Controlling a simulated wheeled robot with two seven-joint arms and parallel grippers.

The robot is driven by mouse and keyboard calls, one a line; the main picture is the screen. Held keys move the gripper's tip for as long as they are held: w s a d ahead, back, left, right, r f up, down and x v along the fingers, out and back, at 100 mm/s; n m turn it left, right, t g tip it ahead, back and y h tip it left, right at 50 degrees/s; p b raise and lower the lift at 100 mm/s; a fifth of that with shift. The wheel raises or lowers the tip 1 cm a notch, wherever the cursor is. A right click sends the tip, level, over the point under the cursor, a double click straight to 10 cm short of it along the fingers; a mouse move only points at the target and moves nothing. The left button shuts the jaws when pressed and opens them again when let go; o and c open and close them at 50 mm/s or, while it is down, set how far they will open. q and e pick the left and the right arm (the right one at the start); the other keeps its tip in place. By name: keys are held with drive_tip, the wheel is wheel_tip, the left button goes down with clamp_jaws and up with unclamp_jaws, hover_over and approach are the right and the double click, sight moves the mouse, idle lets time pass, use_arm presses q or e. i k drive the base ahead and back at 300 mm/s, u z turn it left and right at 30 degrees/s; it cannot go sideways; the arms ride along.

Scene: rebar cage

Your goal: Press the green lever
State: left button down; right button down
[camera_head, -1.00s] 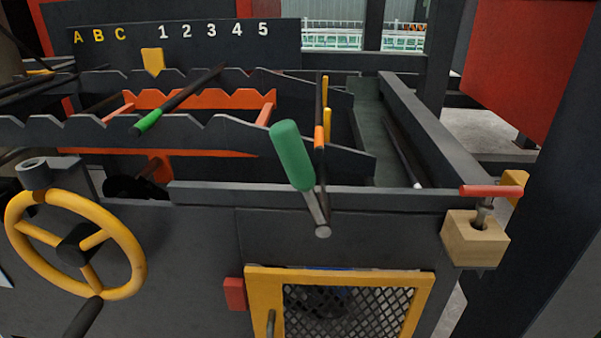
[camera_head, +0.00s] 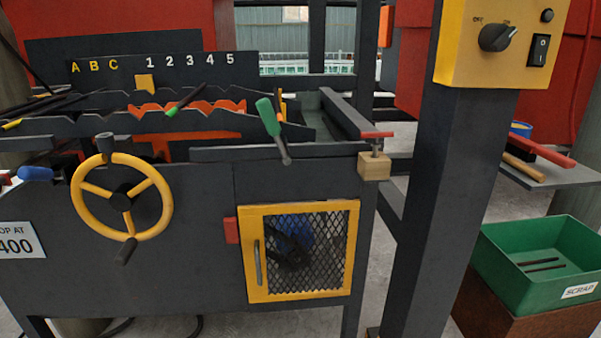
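The green lever (camera_head: 268,118) has a thick green handle on a short metal rod. It stands at the front top edge of the dark machine (camera_head: 200,183), right of the middle of its front panel. The handle points up and leans slightly left, and the rod's foot meets the panel edge. Neither of my grippers shows in the head view, so nothing of mine is seen touching the lever.
A yellow handwheel (camera_head: 122,196) juts from the machine's front, left of a yellow mesh door (camera_head: 298,251). A post with a yellow switch box (camera_head: 502,45) stands at right. Beyond it are a green scrap bin (camera_head: 540,262) and a shelf (camera_head: 560,172).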

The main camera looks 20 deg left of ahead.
sight(264, 106)
drive_tip(key=z, duration=0.2)
drive_tip(key=k, duration=0.35)
drive_tip(key=u, duration=0.6)
drive_tip(key=i, duration=0.75)
drive_tip(key=u, duration=0.35)
